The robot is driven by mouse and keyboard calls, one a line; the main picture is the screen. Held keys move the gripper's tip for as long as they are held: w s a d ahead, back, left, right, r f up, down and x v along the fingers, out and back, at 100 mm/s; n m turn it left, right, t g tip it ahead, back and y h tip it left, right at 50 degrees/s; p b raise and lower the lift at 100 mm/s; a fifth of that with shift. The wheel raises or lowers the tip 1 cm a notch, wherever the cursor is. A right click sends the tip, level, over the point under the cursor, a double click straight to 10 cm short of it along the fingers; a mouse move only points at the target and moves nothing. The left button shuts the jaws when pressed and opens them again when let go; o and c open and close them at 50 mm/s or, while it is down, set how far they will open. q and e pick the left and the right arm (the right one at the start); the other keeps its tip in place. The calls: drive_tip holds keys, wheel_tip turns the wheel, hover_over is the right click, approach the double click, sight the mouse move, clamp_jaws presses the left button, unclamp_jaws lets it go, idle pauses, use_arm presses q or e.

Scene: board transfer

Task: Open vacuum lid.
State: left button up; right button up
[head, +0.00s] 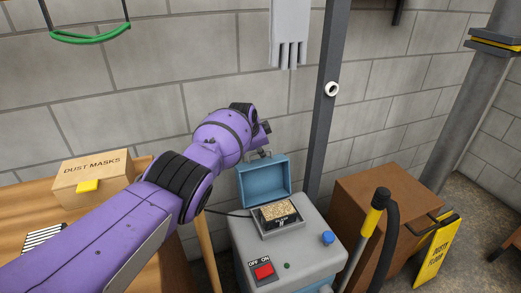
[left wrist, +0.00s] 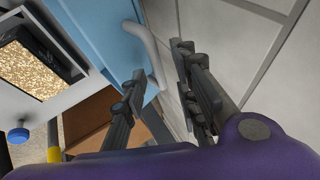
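The grey vacuum (head: 300,243) stands at the bottom centre of the head view. Its blue lid (head: 264,175) is raised and stands about upright behind the opening, which shows a speckled tan filling (head: 279,212). My left gripper (head: 262,153) is at the lid's top edge, partly hidden by my purple arm. In the left wrist view, the blue lid (left wrist: 95,30) and its pale curved handle (left wrist: 147,45) are close to my left gripper (left wrist: 160,62). Its fingers are apart, with the handle between or just beyond them; contact is unclear. My right gripper is not in view.
A dust mask box (head: 95,178) sits on a wooden table at left. A brown cabinet (head: 385,215), a yellow-and-black hose handle (head: 376,205) and a yellow floor sign (head: 438,250) stand at right. A dark post (head: 328,110) and block wall are close behind the lid.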

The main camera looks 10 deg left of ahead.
use_arm(q)
drive_tip(key=shift+f, duration=0.1)
drive_tip(key=shift+s+r, duration=0.2)
drive_tip(key=shift+r, duration=0.15)
drive_tip(key=v, duration=0.6)
drive_tip(key=shift+s+r, duration=0.2)
drive_tip(key=shift+r, duration=0.1)
drive_tip(key=shift+f, duration=0.1)
